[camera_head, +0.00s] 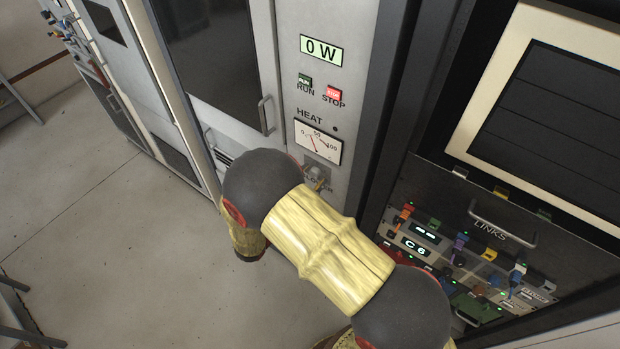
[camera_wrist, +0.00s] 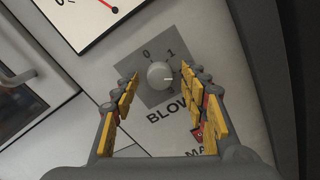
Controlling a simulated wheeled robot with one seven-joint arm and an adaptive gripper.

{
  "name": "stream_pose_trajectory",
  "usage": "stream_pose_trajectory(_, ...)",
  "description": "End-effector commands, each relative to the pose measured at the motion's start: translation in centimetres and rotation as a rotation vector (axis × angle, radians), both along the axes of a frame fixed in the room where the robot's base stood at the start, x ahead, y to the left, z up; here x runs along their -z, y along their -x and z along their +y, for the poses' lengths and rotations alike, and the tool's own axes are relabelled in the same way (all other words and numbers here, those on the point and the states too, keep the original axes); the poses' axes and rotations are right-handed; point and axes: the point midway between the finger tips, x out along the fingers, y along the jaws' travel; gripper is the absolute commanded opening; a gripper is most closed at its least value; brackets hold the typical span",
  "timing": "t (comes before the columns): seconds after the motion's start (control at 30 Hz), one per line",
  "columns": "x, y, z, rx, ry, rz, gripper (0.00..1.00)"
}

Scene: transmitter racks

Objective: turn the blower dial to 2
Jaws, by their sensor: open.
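The blower dial (camera_wrist: 157,73) is a round pale knob on a grey square plate in the wrist view. A small white mark shows on the right side of its face. The numbers 0 and 1 stand above it; no 2 is visible. Part of the word BLOWER shows below. My gripper (camera_wrist: 161,77) is open, with one yellow-padded finger at each side of the dial. I cannot tell whether either finger touches it. In the head view my arm hides most of the dial area, and only a bit of the grey plate (camera_head: 317,165) shows under the HEAT meter.
The HEAT meter (camera_head: 318,142) sits just above the dial plate. The green RUN button (camera_head: 305,81), red STOP button (camera_head: 333,94) and 0 W display (camera_head: 321,50) are higher up. A door handle (camera_head: 266,115) juts out at left. A LINKS patch panel (camera_head: 480,250) stands at right.

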Motion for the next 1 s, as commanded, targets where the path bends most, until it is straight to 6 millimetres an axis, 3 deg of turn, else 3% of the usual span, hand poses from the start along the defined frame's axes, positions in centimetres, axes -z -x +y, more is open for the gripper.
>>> stream_pose_trajectory(0.6, 0.1, 8.1, 6.4, -0.004, 0.001, 0.001, 0.44)
stream_pose_trajectory(1.0, 0.1, 9.3, 7.3, -0.001, 0.0, 0.001, 0.44)
